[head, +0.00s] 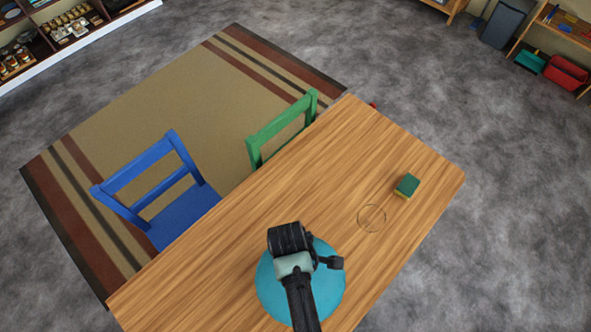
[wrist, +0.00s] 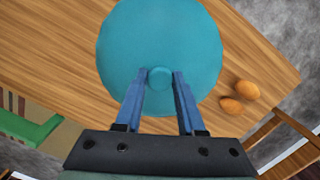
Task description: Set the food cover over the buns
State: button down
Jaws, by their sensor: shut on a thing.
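The food cover is a round teal dome with a small knob on top. It fills the upper middle of the wrist view (wrist: 160,35) and also shows under my arm in the head view (head: 330,282). My gripper (wrist: 160,77) has its two blue fingers shut on the knob. I cannot tell whether the cover's rim touches the table. Two orange-brown buns, one (wrist: 246,90) and another (wrist: 231,105), lie side by side just right of the cover in the wrist view, outside its outline there. The head view does not show the buns.
The wooden table (head: 270,190) has a green and yellow sponge (head: 407,186) near its far right end. A thin circular outline (head: 371,231) shows on the wood nearby. A blue chair (head: 185,215) and a green chair (head: 265,135) stand along the left edge.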

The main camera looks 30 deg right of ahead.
jog(key=shift+s+f+b, duration=0.25)
jog(key=shift+f+b, duration=0.55)
jog(key=shift+b, duration=0.05)
jog(key=shift+f+b, duration=1.05)
jog(key=shift+b, duration=0.15)
jog(key=shift+f+p, duration=0.2)
jog(key=shift+p, duration=0.15)
jog(key=shift+f, duration=0.1)
jog(key=shift+f+b, duration=0.7)
jog(key=shift+f, duration=0.4)
jog(key=shift+f+b, duration=0.3)
jog(key=shift+f, duration=0.55)
